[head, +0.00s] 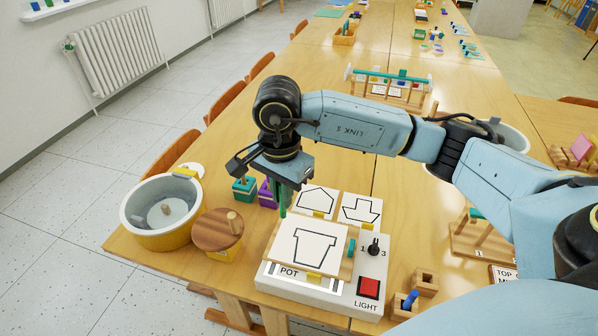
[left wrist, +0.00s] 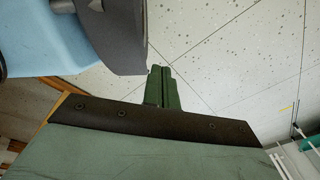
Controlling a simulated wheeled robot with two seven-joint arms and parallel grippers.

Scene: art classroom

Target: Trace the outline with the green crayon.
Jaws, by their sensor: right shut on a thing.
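The white card with the black pot outline (head: 310,236) lies on the front of a white light box (head: 325,299) marked POT. My right gripper (head: 287,188) points down over the card's upper left corner. It is shut on the green crayon (head: 282,207), a thin green stick mostly hidden by the fingers. The crayon's lower end is close to the card's corner; I cannot tell whether it touches. No green line shows on the outline. My left gripper (left wrist: 162,70) shows only in the left wrist view, fingers together with nothing visible between them, above the floor.
Cards with a house outline (head: 317,198) and a boat outline (head: 362,209) lie behind the pot card. The box has a black knob (head: 374,247) and a red button (head: 369,287). A round bucket (head: 160,235) and wooden-lidded pot (head: 218,233) stand left.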

